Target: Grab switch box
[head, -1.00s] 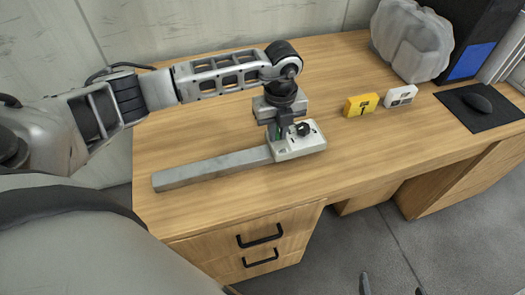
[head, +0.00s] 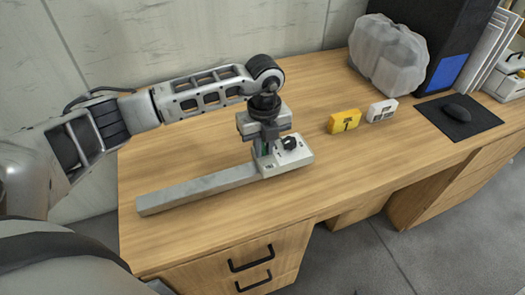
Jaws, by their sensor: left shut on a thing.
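A light grey box with a dark round knob (head: 294,161), which looks like the switch box, is at the right end of a long grey bar (head: 198,189) on the wooden desk. My left gripper (head: 267,147) points down from above and is shut on the switch box at its left part. Whether the box is lifted off the desk, or fixed to the bar, I cannot tell. My right gripper is not in view.
A yellow block (head: 344,121) and a white block (head: 382,110) stand to the right on the desk (head: 215,225). A grey translucent lump (head: 388,55), a black case (head: 448,35) and a mouse (head: 457,113) on a dark mat are farther right. The desk front is clear.

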